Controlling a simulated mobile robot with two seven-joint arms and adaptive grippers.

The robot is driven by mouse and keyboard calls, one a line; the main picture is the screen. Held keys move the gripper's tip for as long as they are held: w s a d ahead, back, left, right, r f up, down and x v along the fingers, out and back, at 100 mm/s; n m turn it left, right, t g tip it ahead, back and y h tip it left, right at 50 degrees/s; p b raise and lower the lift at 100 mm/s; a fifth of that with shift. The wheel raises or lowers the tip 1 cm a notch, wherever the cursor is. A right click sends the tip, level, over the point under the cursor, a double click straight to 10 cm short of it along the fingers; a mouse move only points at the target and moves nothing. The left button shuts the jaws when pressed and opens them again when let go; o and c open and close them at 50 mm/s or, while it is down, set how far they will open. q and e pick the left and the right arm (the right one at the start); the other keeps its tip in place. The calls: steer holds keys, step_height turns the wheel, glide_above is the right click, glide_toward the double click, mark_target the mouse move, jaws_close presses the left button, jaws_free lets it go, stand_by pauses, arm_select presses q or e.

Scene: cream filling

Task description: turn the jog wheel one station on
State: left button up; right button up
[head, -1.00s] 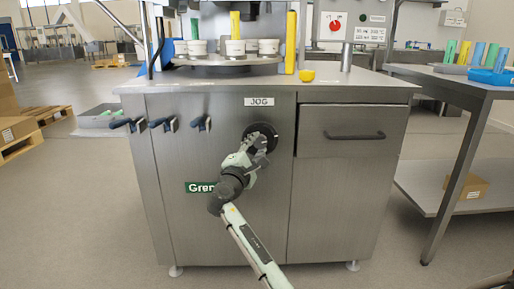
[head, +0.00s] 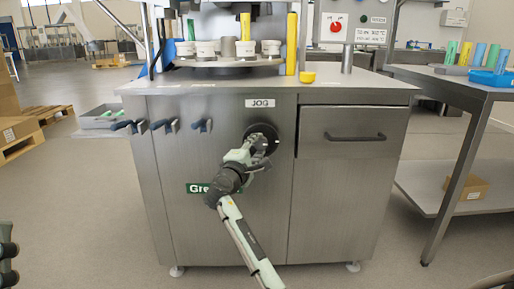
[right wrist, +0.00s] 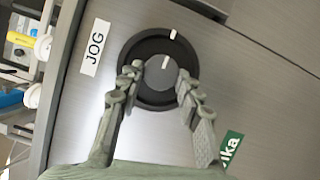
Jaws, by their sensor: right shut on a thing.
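The jog wheel (right wrist: 150,46) is a black round dial with a grey hub on the steel cabinet front, under the JOG label (head: 260,103). In the right wrist view one white mark is on its rim and another on the hub. My right gripper (right wrist: 160,76) is shut on the wheel's hub, one finger on each side. In the head view the right gripper (head: 258,148) partly covers the wheel (head: 267,130). Above it, the round turntable (head: 230,62) carries several white cups (head: 206,49). A dark jointed piece, seemingly my left gripper (head: 8,258), is cut off at the left edge.
Several blue-black handles (head: 162,125) stick out of the cabinet front to the left. A drawer (head: 352,131) is to the right. A side table (head: 470,88) stands at right. The floor in front shows clear.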

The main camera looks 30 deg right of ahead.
steer(key=o, duration=1.1)
steer(key=shift+o, duration=0.3)
steer(key=shift+a, duration=0.1)
steer(key=v, duration=1.2)
steer(key=shift+f, duration=0.1)
